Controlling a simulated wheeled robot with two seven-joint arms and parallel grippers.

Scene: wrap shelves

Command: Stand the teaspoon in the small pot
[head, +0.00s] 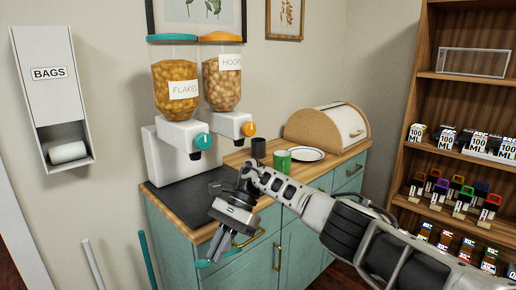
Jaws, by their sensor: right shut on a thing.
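My right gripper (214,250) hangs low in front of the cabinet, pointing down. It is shut on a slim teal thing (204,263) that looks like the teaspoon. The teaspoon lies roughly sideways at the fingertips, clear of the worktop's front edge; the fingers hide part of it. A small dark pot (258,148) stands upright on the worktop, behind and right of the gripper. Its inside is too small to make out. My left gripper is not in view.
A green mug (281,161) and a white plate (306,154) stand right of the pot, before a bread bin (328,132). Cereal dispensers (181,140) stand left on a dark mat (195,183). The teal cabinet (178,240) has brass handles. Shelves (455,170) stand at right.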

